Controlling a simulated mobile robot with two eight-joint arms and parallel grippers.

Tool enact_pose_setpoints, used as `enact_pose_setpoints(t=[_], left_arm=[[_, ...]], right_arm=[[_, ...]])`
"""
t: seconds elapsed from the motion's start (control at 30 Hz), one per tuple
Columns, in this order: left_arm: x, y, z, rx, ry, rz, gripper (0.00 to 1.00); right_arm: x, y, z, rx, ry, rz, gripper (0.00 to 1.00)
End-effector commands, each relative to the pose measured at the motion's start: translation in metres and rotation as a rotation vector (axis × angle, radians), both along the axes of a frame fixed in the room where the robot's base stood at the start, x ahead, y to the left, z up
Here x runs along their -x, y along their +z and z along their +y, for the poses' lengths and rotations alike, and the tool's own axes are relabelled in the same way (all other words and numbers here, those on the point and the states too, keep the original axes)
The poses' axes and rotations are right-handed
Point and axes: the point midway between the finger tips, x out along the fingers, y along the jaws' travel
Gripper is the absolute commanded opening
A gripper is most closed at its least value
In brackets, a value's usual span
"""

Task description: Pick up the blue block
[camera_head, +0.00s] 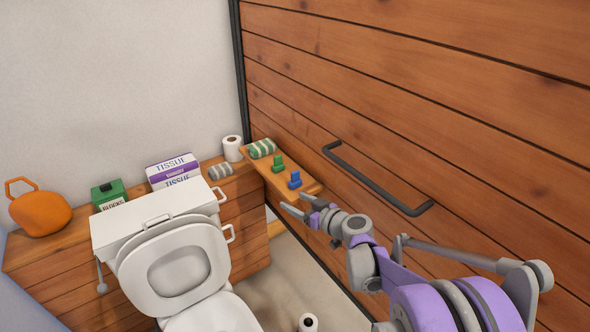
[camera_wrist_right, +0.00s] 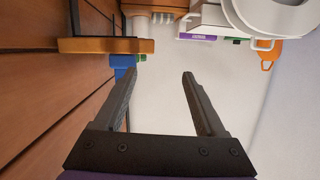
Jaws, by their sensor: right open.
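The blue block (camera_head: 294,181) stands on a small wooden shelf (camera_head: 314,188) on the plank wall, near the shelf's front end. A green block (camera_head: 278,165) stands just behind it. My right gripper (camera_head: 293,202) is open and empty, just in front of and below the blue block, apart from it. In the right wrist view the blue block (camera_wrist_right: 123,68) shows at the shelf's edge (camera_wrist_right: 90,45), beside and partly behind the left finger. It is not between the fingers (camera_wrist_right: 160,74). My left gripper is not in view.
A green-striped roll (camera_head: 261,148) lies at the shelf's back end. A dark bar handle (camera_head: 375,182) sticks out from the plank wall right of the shelf. A toilet (camera_head: 175,265), tissue boxes (camera_head: 173,170) and a paper roll (camera_head: 232,148) are to the left.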

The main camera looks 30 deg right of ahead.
Motion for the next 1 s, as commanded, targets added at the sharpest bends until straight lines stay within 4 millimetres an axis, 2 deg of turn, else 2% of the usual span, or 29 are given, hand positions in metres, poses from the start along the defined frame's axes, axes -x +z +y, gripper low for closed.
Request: enact_pose_setpoints(t=[0.03,0.1,0.23,0.5,0.73,1.0], left_arm=[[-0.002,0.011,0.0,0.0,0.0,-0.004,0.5],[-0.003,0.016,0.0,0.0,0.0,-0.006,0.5],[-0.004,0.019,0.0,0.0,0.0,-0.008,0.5],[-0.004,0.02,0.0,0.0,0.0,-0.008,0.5],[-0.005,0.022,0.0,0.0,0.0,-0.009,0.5],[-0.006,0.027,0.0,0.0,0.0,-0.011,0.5]], right_arm=[[-0.008,0.012,-0.02,0.011,-0.029,-0.04,0.72],[-0.013,0.018,-0.038,0.024,-0.055,-0.082,0.72],[-0.023,0.022,-0.054,0.038,-0.079,-0.118,0.72],[-0.063,0.015,-0.051,0.04,-0.079,-0.122,0.72],[-0.081,0.012,-0.049,0.04,-0.079,-0.121,0.72],[-0.119,0.008,-0.046,0.04,-0.079,-0.121,0.72]])
